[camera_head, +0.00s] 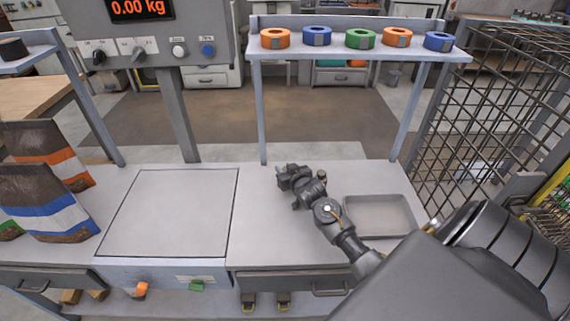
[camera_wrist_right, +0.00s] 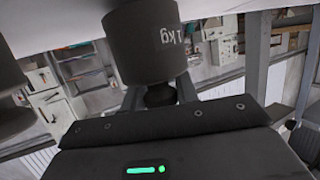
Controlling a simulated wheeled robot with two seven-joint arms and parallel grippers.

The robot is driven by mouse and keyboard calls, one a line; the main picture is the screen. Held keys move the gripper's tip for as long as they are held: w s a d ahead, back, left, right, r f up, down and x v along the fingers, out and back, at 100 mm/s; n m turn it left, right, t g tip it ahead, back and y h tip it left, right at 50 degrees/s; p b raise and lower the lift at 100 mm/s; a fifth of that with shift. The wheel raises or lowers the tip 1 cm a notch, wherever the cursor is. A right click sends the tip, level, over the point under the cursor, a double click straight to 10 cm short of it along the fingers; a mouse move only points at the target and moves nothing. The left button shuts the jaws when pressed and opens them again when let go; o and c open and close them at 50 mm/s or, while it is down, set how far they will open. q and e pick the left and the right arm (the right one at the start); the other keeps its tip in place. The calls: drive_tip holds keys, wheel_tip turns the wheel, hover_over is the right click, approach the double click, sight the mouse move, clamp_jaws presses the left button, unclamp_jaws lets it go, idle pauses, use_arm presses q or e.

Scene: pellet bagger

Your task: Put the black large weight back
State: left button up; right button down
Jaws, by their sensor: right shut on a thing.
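My right gripper (camera_head: 294,178) is over the bench between the scale plate and the grey tray; it also shows in the right wrist view (camera_wrist_right: 160,95). It is shut on the narrow neck of a dark, round weight (camera_wrist_right: 147,45) marked "1 kg". In the head view I cannot clearly tell the weight from the dark gripper. The scale plate (camera_head: 170,215) on the left is bare, and the display (camera_head: 140,9) reads 0.00 kg. My left gripper is not in view.
A shallow grey tray (camera_head: 380,197) at the right looks empty, its front partly behind my arm. A shelf (camera_head: 350,52) with several coloured tape rolls stands at the back. Printed bags (camera_head: 48,200) stand at the left. A wire mesh cage (camera_head: 480,110) bounds the right.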

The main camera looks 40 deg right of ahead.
drive_tip(key=shift+f, duration=0.2)
drive_tip(key=shift+f, duration=0.15)
drive_tip(key=c, duration=1.1)
unclamp_jaws()
drive_tip(key=shift+f, duration=0.1)
drive_tip(key=shift+o, duration=0.2)
drive_tip(key=v, duration=1.2)
drive_tip(key=shift+s, duration=0.15)
